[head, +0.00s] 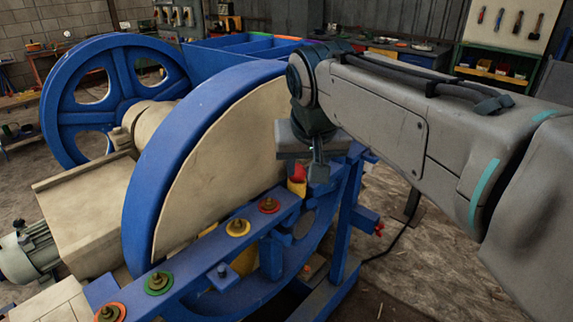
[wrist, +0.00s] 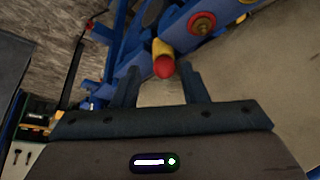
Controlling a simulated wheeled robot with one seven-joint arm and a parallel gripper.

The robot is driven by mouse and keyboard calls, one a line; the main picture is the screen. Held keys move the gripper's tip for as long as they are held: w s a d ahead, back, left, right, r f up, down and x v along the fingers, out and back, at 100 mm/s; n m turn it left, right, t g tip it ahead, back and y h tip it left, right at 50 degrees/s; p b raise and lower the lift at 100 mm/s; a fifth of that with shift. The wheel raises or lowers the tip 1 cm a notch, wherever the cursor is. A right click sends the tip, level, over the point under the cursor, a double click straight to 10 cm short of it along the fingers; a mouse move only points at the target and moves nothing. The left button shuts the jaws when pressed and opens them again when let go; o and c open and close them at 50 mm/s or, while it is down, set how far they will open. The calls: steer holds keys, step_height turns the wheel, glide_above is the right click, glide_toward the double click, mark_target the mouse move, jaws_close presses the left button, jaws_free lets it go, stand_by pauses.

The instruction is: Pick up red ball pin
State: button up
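The red ball pin (head: 299,173) has a red ball end with a yellow part below it, and sits at the blue frame beside the large flywheel. In the wrist view the red ball (wrist: 164,67) shows between the tips of my gripper (wrist: 159,70), with a gap on both sides. My gripper (head: 307,172) is open and holds nothing. In the head view one finger shows just right of the ball, and the other finger is hard to make out. The lower end of the pin is hidden.
A blue beam (head: 212,240) carries several coloured ring-and-bolt fittings, one being red (head: 269,205). The large blue-rimmed flywheel (head: 205,130) stands close left of my gripper. Blue frame posts (head: 347,220) stand close by. Open floor (head: 440,255) lies to the right.

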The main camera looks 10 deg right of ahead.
mark_target(298, 168)
step_height(298, 168, up, 4)
steer(key=w, duration=0.2)
steer(key=shift+t, duration=0.3)
steer(key=x, duration=0.8)
steer(key=shift+w+a+p, duration=0.1)
steer(key=shift+p, duration=0.3)
steer(key=shift+w+p+x, duration=0.25)
steer(key=shift+p+x, duration=0.4)
steer(key=shift+x, duration=2)
steer(key=shift+r, duration=0.2)
steer(key=c, duration=0.7)
